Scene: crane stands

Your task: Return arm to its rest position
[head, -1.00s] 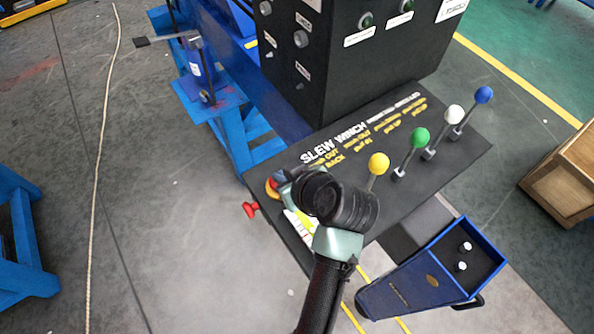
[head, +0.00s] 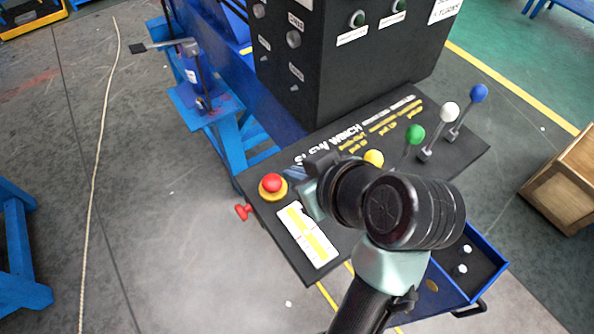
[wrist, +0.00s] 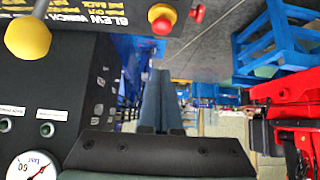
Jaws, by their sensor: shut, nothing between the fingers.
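My gripper shows in the wrist view (wrist: 160,78) as two dark fingers pressed together with nothing between them. In the head view my arm reaches up from the bottom, and its dark wrist covers part of the control panel (head: 474,150); the fingers cannot be made out there. The yellow knob (head: 373,158) is just beyond my wrist and partly hidden by it. In the wrist view the yellow knob (wrist: 27,38) is at the upper left, apart from the fingers. The red stop button (head: 271,183) on its yellow base is left of my wrist.
Green (head: 415,134), white (head: 449,112) and blue (head: 478,93) knobs stand on levers to the right. A black cabinet (head: 350,75) rises behind the panel. A blue box (head: 478,258) is at the lower right, partly behind my arm. Open floor lies to the left.

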